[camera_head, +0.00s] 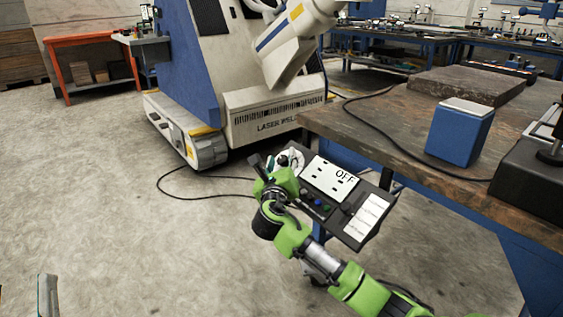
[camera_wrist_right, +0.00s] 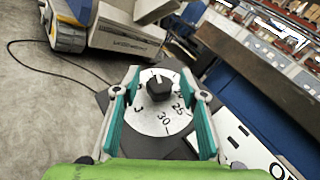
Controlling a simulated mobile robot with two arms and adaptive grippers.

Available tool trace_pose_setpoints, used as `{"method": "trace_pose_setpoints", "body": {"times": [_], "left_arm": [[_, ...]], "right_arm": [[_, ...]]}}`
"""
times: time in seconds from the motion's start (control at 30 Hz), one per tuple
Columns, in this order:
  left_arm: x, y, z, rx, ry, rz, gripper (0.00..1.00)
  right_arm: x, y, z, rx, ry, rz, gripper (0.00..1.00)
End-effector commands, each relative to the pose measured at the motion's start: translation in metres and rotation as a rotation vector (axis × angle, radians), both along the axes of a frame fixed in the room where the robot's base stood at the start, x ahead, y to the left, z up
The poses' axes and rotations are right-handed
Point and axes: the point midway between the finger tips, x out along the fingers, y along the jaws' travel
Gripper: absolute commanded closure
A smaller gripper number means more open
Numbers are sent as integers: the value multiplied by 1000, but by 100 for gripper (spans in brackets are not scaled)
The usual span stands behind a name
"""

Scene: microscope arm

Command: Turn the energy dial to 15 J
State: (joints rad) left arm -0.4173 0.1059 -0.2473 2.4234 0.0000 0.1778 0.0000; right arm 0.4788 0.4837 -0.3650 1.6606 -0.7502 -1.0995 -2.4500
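The energy dial shows in the right wrist view as a black knob (camera_wrist_right: 159,84) on a white disc (camera_wrist_right: 150,122) with printed numbers; 3, 25 and 30 are readable. The exact number the knob points at is not clear. My right gripper (camera_wrist_right: 160,72) is open, its teal fingers on either side of the knob, with gaps visible. In the head view the right gripper (camera_head: 274,164) is at the far left end of the control panel (camera_head: 357,226) and partly hides the dial. A grey piece at the lower left edge looks like part of my left gripper (camera_head: 47,294); its opening is unclear.
A wooden workbench (camera_head: 420,165) with a blue box (camera_head: 460,131) stands to the right. The laser welder (camera_head: 265,112) stands behind, with a cable on the floor. The floor at left is clear.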

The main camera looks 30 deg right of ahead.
Motion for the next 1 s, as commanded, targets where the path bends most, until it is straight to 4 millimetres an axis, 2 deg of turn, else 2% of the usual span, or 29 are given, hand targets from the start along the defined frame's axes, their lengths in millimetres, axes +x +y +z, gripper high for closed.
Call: {"method": "trace_pose_setpoints", "body": {"times": [0.27,0.3,0.43,0.47,0.77,1.0], "left_arm": [[-1,0,2,-3,-8,-1,60],[-1,0,2,-3,-8,-1,60],[-1,0,1,-2,-8,0,60],[-1,0,1,-2,-8,0,60],[0,0,1,-1,-2,0,60],[5,-1,-6,10,36,1,60]], "right_arm": [[1,-1,0,0,0,0,61],[1,-1,0,0,0,0,64],[1,-1,0,0,0,0,97],[1,-1,0,0,0,0,100],[1,-1,-1,2,-9,-16,100],[2,1,-1,7,-68,-103,100]]}}
